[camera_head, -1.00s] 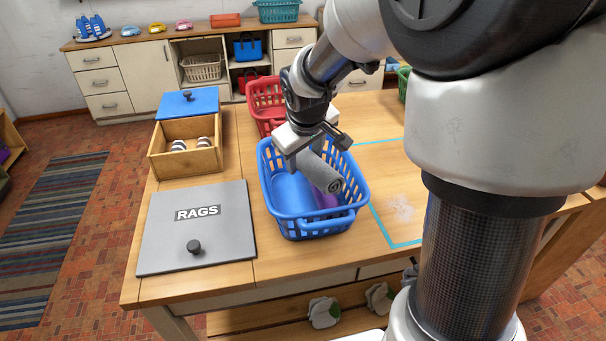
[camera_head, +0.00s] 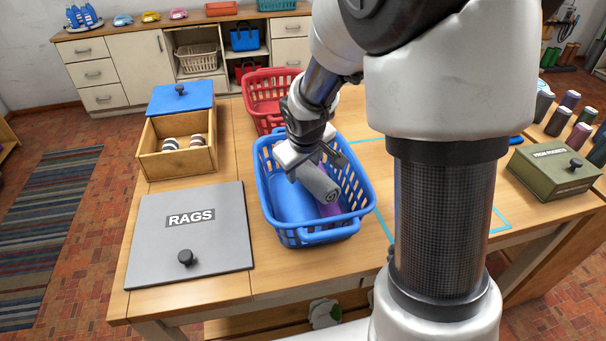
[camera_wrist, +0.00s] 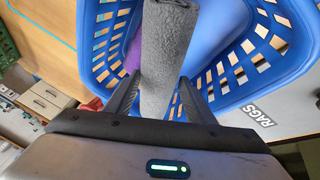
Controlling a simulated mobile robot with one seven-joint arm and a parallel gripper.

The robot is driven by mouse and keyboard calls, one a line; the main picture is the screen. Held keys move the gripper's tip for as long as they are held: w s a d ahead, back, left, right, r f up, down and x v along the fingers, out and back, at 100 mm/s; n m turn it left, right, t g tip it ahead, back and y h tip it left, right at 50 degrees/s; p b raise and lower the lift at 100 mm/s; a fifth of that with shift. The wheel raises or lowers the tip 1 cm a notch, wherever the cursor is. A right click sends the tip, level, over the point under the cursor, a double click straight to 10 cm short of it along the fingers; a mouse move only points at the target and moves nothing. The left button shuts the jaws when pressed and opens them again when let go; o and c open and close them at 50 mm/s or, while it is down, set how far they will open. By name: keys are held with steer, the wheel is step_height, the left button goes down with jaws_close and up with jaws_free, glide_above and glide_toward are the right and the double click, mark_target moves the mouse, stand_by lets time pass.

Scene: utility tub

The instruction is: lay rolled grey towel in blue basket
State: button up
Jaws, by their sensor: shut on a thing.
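The blue basket (camera_head: 347,231) stands on the wooden table in the head view; its slotted wall also shows in the wrist view (camera_wrist: 262,52). The rolled grey towel (camera_head: 318,183) is tilted, its spiral end pointing down to the front right, over and partly within the basket opening. My gripper (camera_head: 303,165) is shut on the towel near its upper end. In the wrist view the towel (camera_wrist: 165,50) sits between both fingers. A purple thing (camera_head: 329,208) lies inside the basket under the towel, partly hidden. I cannot tell whether the towel touches it.
A red basket (camera_head: 262,92) stands just behind the blue one. A wooden box (camera_head: 150,162) with striped rolls is at the left, near a grey lid marked RAGS (camera_head: 150,245). A green box (camera_head: 545,180) stands at the right.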

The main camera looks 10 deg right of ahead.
step_height(320, 180, down, 2)
steer(key=shift+w, duration=0.1)
steer(key=shift+f, duration=0.1)
steer(key=shift+f+b, duration=0.5)
steer(key=shift+b, duration=0.25)
steer(key=o, duration=1.3)
steer(key=shift+r, duration=0.1)
